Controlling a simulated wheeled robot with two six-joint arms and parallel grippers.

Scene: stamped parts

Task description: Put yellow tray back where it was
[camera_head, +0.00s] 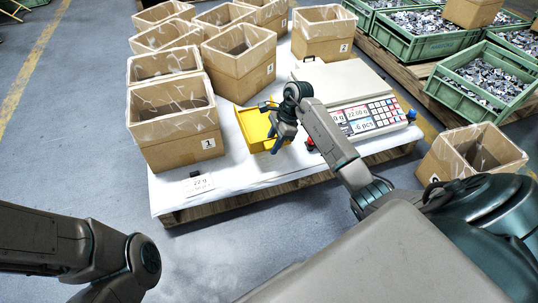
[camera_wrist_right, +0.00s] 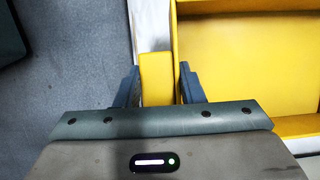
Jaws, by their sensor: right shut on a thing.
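The yellow tray (camera_head: 249,130) is between the box marked 1 and the scale, at the front part of the white-topped pallet. My right gripper (camera_head: 279,143) is at its near right side. In the right wrist view the gripper (camera_wrist_right: 158,85) is shut on a wall of the yellow tray (camera_wrist_right: 240,60), with one finger on each side. The visible part of the tray's inside looks empty. I cannot tell whether the tray rests on the white top or is held just above it. My left gripper is out of view; only part of the left arm shows at the lower left.
The scale (camera_head: 345,88) stands right of the tray. The box marked 1 (camera_head: 180,139) and several other cardboard boxes stand left and behind. A card (camera_head: 198,186) lies at the front left edge of the white top (camera_head: 245,177). Green crates (camera_head: 455,98) with metal parts are at right.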

